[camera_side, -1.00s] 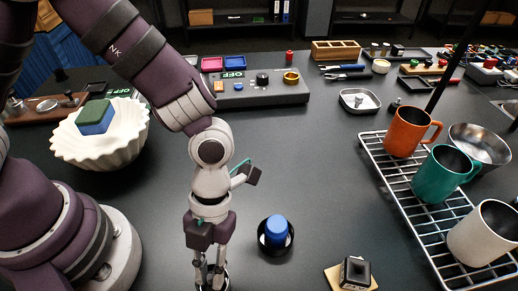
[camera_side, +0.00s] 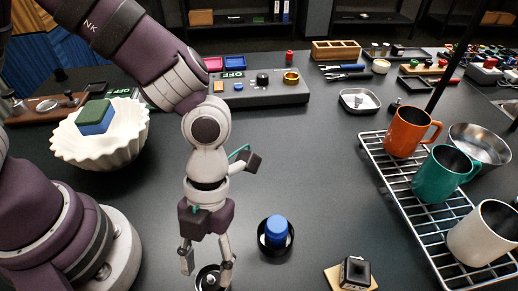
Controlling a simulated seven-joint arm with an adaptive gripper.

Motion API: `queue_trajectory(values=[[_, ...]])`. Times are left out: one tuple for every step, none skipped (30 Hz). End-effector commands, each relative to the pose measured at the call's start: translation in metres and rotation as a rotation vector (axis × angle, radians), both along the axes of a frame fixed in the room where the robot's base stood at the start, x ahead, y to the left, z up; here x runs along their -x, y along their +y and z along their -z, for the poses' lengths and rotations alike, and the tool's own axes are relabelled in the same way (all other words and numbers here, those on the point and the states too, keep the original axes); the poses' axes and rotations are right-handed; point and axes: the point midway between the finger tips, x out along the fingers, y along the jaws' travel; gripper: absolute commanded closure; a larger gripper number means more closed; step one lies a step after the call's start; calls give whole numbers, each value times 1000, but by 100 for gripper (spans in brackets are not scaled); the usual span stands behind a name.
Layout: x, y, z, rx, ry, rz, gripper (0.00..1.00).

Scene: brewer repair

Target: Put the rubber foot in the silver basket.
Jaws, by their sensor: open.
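My gripper (camera_side: 207,274) points down near the bottom edge, its two fingers spread apart. Between and just below the fingertips is a round dark piece (camera_side: 208,281) with a small pale centre, partly cut off by the frame edge; I cannot tell whether it is the rubber foot. Nothing is visibly gripped. A round silver bowl (camera_side: 482,147), which may be the silver basket, is at the far right behind the mugs and looks empty. A small silver dish (camera_side: 359,101) with a metal piece in it sits at the back, right of centre.
A blue knob-like part (camera_side: 276,231) stands in a black ring right of my gripper. A wire rack (camera_side: 393,187) carries orange, teal and white mugs. A black block (camera_side: 355,271) is on a tan base. A white fluted bowl (camera_side: 100,150) holds a sponge. The table centre is clear.

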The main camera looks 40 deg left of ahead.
Motion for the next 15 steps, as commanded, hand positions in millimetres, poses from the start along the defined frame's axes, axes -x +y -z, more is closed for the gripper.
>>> queue_trajectory(values=[[-1,-1,-10,5,-5,0,58],[-1,-1,-16,5,-6,-1,58],[-1,-1,-24,4,-7,0,58],[-1,-1,-29,6,-6,-1,58],[-1,-1,-34,5,-5,0,58],[-1,-1,-39,4,-4,-1,58],[-1,-1,-41,3,-2,-1,58],[0,0,-43,2,-2,0,58],[0,0,-45,1,-1,1,58],[0,0,-45,0,-1,1,58],[0,0,-45,0,0,0,58],[0,0,-45,0,0,0,58],[0,0,-45,-1,0,0,58],[0,0,-45,-1,0,0,58],[0,0,-45,-1,-1,-1,58]])
